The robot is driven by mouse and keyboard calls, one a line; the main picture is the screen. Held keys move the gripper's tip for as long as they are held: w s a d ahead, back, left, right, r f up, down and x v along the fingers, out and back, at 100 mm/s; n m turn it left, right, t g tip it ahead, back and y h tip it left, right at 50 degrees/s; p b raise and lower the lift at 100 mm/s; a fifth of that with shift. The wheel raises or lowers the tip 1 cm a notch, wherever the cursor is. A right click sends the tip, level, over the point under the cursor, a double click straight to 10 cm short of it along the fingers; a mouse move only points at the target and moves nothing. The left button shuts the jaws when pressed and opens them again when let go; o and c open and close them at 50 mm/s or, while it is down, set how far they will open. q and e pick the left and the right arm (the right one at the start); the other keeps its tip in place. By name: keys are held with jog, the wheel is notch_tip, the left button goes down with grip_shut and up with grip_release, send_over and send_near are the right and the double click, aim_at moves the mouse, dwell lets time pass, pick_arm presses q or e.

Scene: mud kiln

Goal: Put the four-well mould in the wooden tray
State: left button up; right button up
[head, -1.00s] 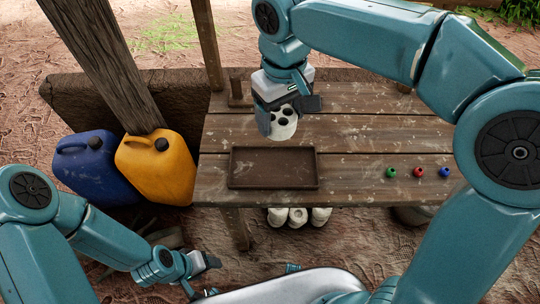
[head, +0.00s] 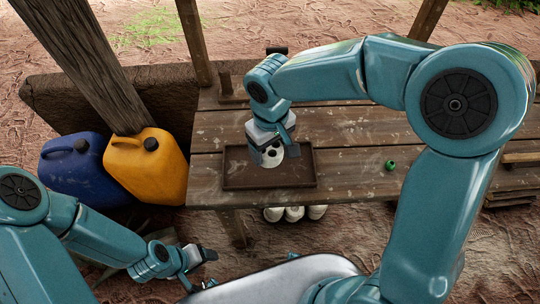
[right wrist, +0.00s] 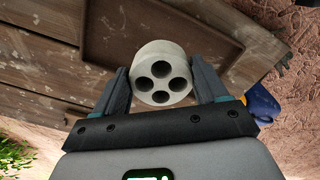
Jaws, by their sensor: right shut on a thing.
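The four-well mould (head: 273,155) is a whitish round block with dark round wells in its top. In the right wrist view the mould (right wrist: 160,75) sits between the two fingers of my right gripper (right wrist: 163,88). The wooden tray (head: 245,178) is dark brown, rectangular and low-rimmed, lying on the table. In the head view my right gripper (head: 271,150) is shut on the mould over the back middle of the tray; whether the mould touches the tray floor I cannot tell. My left gripper (head: 208,254) is low in front of the table, its jaw opening unclear.
The plank table (head: 345,130) has free room right of the tray. A green ball (head: 390,165) lies there. A yellow can (head: 148,168) and a blue can (head: 82,170) stand left of the table. White pots (head: 293,213) show below its front edge.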

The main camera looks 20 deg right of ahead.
aim_at(270, 158)
jog(key=shift+w+f, duration=0.15)
jog(key=shift+f, duration=0.25)
notch_tip(270, 158, down, 4)
jog(key=shift+r, duration=0.15)
jog(key=shift+f+b, duration=0.35)
jog(key=shift+b, duration=0.05)
jog(key=o, duration=1.2)
jog(key=shift+r, duration=0.1)
